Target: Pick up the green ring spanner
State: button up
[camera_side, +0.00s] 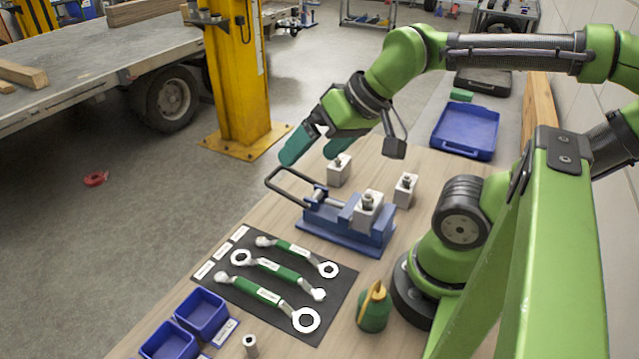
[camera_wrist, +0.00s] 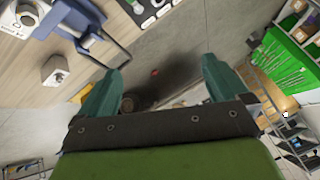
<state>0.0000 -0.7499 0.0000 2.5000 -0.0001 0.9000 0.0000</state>
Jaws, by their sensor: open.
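Three spanners with green grips and silver ends lie side by side on a dark mat (camera_side: 338,312) in the side view: the far spanner (camera_side: 293,250), the middle spanner (camera_side: 277,270) and the near spanner (camera_side: 257,291). Ring ends show on them; the labels on the grips are too small to read. My gripper (camera_side: 314,150) is open and empty, raised beyond the blue vise, well away from the mat. In the wrist view, the teal fingers of my gripper (camera_wrist: 161,66) are spread apart over the floor. Only a corner of the mat shows at the top there.
A blue vise (camera_side: 335,232) with a bar handle stands between my gripper and the mat. Metal blocks (camera_side: 339,170) stand around it. A blue tray (camera_side: 466,130) lies at the back.

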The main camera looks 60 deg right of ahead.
dwell(0.3)
jog(key=c, duration=0.9)
